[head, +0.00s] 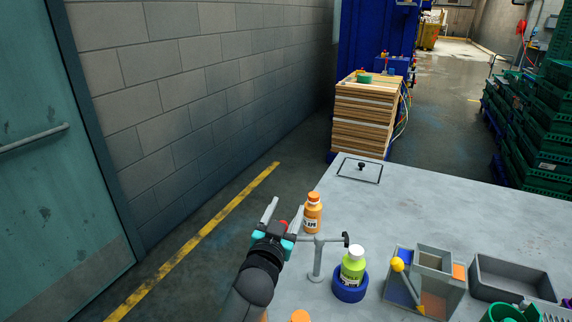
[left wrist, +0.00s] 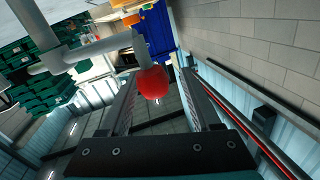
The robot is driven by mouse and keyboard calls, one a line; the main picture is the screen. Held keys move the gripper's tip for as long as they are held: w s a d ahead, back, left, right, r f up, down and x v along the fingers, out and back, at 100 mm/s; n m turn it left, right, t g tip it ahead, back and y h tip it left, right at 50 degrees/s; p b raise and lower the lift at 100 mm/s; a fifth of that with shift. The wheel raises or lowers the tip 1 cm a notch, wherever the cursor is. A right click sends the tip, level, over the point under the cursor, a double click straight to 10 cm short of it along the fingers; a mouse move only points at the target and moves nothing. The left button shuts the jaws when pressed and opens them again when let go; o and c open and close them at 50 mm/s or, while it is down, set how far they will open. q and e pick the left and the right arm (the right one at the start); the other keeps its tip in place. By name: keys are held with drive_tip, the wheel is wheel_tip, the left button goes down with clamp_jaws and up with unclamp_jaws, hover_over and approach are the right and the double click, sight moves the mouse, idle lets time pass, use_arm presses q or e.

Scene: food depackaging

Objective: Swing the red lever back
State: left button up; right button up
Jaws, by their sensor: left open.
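The lever is a grey bar on a grey post (head: 317,262) at the table's left edge, with a red ball knob (head: 283,224) at its left end and a black piece (head: 346,240) at its right end. My left gripper (head: 284,208) is open at the knob end. In the left wrist view the red knob (left wrist: 153,84) shows between the two open fingers, with a gap on each side. The grey bar (left wrist: 95,48) runs from it to the left. The gripper partly hides the knob in the head view. My right gripper is not in view.
An orange bottle (head: 312,214) stands close behind the lever. A green bottle (head: 353,265) stands in a blue round holder (head: 349,292) to the right of the post. A grey divided box (head: 437,259) and a grey tray (head: 512,277) are further right. The table's back is mostly clear.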

use_arm(q)
wheel_tip(320, 180, up, 18)
drive_tip(key=p, duration=0.3)
